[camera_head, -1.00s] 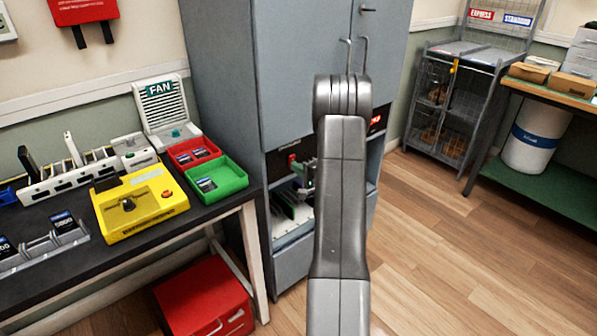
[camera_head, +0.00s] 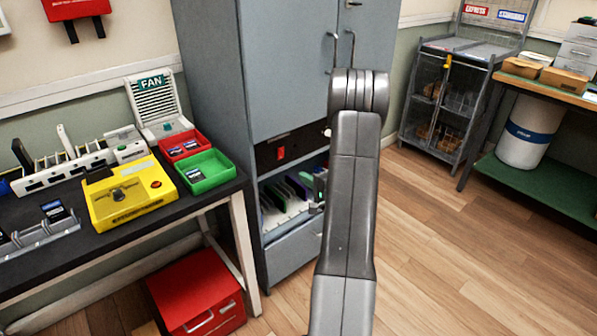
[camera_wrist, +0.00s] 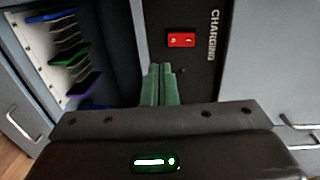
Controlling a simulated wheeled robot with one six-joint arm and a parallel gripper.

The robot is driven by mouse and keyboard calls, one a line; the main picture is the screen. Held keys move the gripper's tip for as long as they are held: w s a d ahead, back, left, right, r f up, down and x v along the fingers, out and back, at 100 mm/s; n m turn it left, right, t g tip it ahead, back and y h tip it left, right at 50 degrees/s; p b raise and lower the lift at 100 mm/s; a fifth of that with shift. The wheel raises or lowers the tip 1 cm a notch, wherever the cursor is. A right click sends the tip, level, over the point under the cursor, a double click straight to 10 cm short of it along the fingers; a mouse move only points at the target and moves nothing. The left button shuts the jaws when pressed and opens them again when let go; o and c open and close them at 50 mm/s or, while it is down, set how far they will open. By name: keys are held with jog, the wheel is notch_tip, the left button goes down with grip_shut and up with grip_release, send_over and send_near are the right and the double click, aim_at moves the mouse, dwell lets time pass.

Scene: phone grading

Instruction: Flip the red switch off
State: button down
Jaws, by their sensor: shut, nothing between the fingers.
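The red switch (camera_head: 281,153) is a small red block on the black panel (camera_head: 268,158) of the grey cabinet. In the wrist view the switch (camera_wrist: 181,40) shows beside the sideways word CHARGING. Its rocker position is too small to tell. My gripper's green fingers (camera_wrist: 160,68) are shut together and empty. Their tips lie just below the switch in the wrist picture and appear apart from it. In the head view my gripper (camera_head: 319,186) is mostly hidden by my arm, to the right of and lower than the switch.
Below the panel is an open bay (camera_head: 285,197) with several upright devices in slots. Cabinet handles (camera_head: 352,48) stick out above. A dark table at left bears a yellow box (camera_head: 132,192), a green tray (camera_head: 206,172) and a red tray (camera_head: 182,145). Wooden floor (camera_head: 440,235) at right is clear.

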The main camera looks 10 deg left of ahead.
jog(key=v, duration=0.3)
jog(key=shift+s+d+f, duration=0.2)
jog(key=shift+s+f, duration=0.05)
jog(key=shift+f, duration=0.15)
jog(key=shift+a, duration=0.1)
